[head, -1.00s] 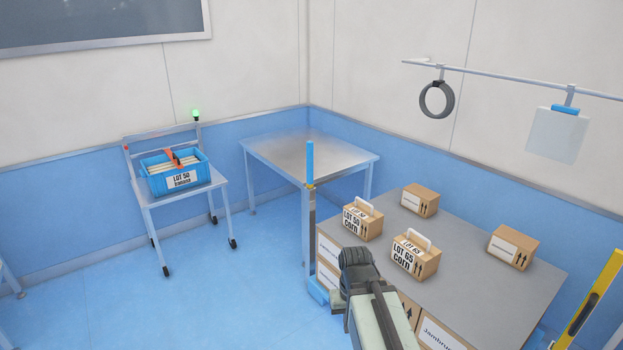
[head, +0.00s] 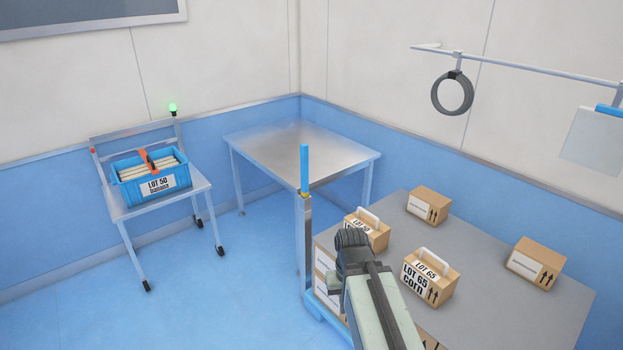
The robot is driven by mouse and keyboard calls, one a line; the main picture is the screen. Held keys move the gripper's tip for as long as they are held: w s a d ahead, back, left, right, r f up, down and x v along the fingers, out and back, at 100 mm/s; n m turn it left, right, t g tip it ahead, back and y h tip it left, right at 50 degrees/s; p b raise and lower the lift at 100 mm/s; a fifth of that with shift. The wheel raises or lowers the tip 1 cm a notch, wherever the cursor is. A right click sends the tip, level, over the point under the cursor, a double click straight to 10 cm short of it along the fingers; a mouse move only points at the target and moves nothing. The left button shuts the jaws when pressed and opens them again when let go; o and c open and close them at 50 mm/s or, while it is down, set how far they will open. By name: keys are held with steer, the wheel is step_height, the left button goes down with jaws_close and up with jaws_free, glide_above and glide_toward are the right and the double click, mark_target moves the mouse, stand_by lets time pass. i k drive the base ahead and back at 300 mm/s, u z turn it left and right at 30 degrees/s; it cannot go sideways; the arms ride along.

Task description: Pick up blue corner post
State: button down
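The blue corner post (head: 304,168) stands upright near the left corner of the pallet stack. Its top is bright blue; below it is a grey metal upright with a small yellow part at the join. My gripper (head: 353,238) is dark grey and appears in front of the stack, to the right of and lower than the blue post in the picture. It looks apart from the post. My own arm hides its fingertips, so I cannot see whether it is open or shut.
The grey stack top (head: 480,237) carries several cartons, including a LOT 65 corn box (head: 429,278). A bare metal table (head: 300,148) stands behind the post. A cart with a blue LOT 50 crate (head: 152,182) is at left. The floor between is clear.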

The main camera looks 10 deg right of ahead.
mark_target(304, 148)
steer(key=u, duration=0.15)
steer(key=k, duration=0.35)
steer(key=u, duration=0.7)
steer(key=i, duration=1.95)
steer(key=u, duration=0.05)
